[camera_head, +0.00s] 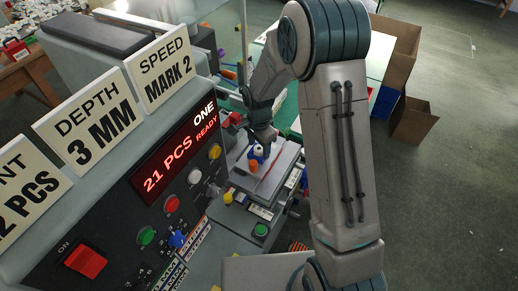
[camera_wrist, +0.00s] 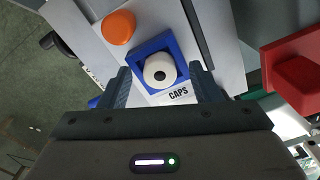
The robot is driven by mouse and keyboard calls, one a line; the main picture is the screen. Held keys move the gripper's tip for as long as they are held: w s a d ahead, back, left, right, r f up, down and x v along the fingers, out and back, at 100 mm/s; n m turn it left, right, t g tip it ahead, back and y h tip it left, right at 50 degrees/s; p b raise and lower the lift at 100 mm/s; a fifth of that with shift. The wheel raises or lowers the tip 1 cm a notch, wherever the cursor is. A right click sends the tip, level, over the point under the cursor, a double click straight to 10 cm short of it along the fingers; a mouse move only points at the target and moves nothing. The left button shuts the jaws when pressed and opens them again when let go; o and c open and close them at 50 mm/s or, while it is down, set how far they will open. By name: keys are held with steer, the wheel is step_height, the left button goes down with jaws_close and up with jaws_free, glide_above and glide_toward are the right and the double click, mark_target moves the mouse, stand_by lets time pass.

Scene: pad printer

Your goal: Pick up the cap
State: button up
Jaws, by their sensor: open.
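The cap appears to be the white round piece with a dark centre (camera_wrist: 159,72), sitting in a square blue holder (camera_wrist: 140,57) beside a label reading CAPS. In the head view a small white piece (camera_head: 259,150) shows by the blue holder, below my gripper (camera_head: 262,136). In the wrist view my gripper (camera_wrist: 160,77) is open, with one finger on each side of the holder and the cap between them. I cannot tell whether the fingers touch the holder. Nothing is held.
An orange rounded piece (camera_wrist: 118,27) stands on the grey plate close to the holder. A red block (camera_wrist: 296,82) is at the right of the wrist view. The printer panel (camera_head: 150,215) with buttons and a lit display rises at the left of the head view.

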steer(key=shift+s+f, duration=0.1)
steer(key=shift+f, duration=0.15)
steer(key=shift+s, duration=0.1)
jaws_close()
